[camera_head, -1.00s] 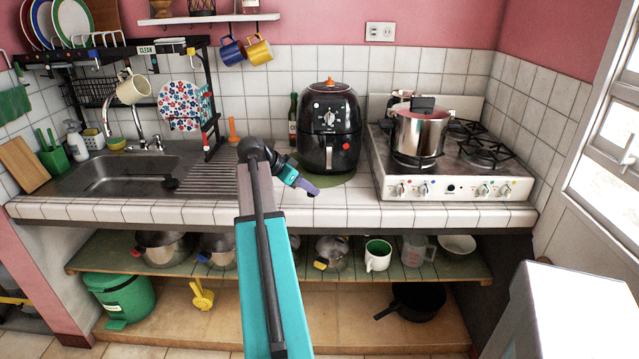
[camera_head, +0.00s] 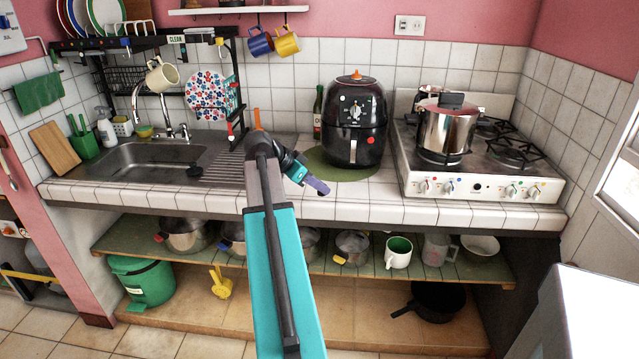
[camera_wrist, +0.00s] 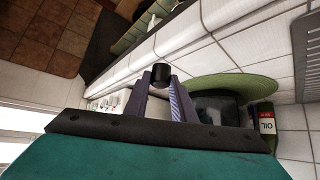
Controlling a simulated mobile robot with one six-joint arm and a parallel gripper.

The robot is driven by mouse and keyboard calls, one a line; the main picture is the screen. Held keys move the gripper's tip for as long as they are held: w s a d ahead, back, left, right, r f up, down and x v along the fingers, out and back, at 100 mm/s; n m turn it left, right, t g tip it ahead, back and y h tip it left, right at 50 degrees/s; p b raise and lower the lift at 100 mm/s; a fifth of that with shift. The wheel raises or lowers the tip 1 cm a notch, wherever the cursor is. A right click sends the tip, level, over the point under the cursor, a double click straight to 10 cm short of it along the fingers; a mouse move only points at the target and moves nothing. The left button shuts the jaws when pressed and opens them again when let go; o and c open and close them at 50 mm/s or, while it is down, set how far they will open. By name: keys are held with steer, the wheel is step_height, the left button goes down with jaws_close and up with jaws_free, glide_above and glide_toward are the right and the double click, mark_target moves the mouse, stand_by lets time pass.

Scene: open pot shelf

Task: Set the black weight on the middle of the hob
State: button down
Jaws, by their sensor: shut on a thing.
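The black weight (camera_wrist: 161,74) is a small dark cylinder between the fingertips of my gripper (camera_wrist: 160,84) in the wrist view. My gripper is shut on it. In the head view my gripper (camera_head: 318,187) hangs over the tiled counter, in front of the air fryer and left of the hob; the weight cannot be made out there. The hob (camera_head: 478,187) is white-fronted with several knobs and stands at the right of the counter. A steel pot (camera_head: 447,132) with a black-topped lid stands on its front left burner. The pot partly hides the hob's middle.
The sink (camera_head: 150,160) is at left. A shelf below holds pots and a white mug (camera_head: 398,252). The counter's front edge strip looks clear.

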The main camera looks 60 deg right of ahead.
steer(key=shift+w, duration=0.1)
steer(key=w+a+f+n+t, duration=0.2)
steer(key=w+a+n+t, duration=0.4)
steer(key=w+a, duration=0.75)
steer(key=w+a+f+n+t, duration=0.2)
steer(key=w+a+n+t, duration=0.35)
steer(key=w+a, duration=0.8)
steer(key=w+a+n+y, duration=0.2)
steer(key=w+a+n, duration=0.2)
steer(key=a, duration=0.8)
steer(key=w+a+n+t+y, duration=0.1)
steer(key=w+a+n+y, duration=0.2)
steer(key=a, duration=0.8)
steer(key=w+a+n+t+y, duration=0.1)
steer(key=w+a+n, duration=0.4)
steer(key=a, duration=0.7)
steer(key=shift+a+r+n+y, duration=0.3)
steer(key=shift+r+n+y, duration=0.2)
steer(key=shift+y, duration=0.3)
steer(key=shift+w+d+t, duration=0.1)
steer(key=shift+t, duration=0.15)
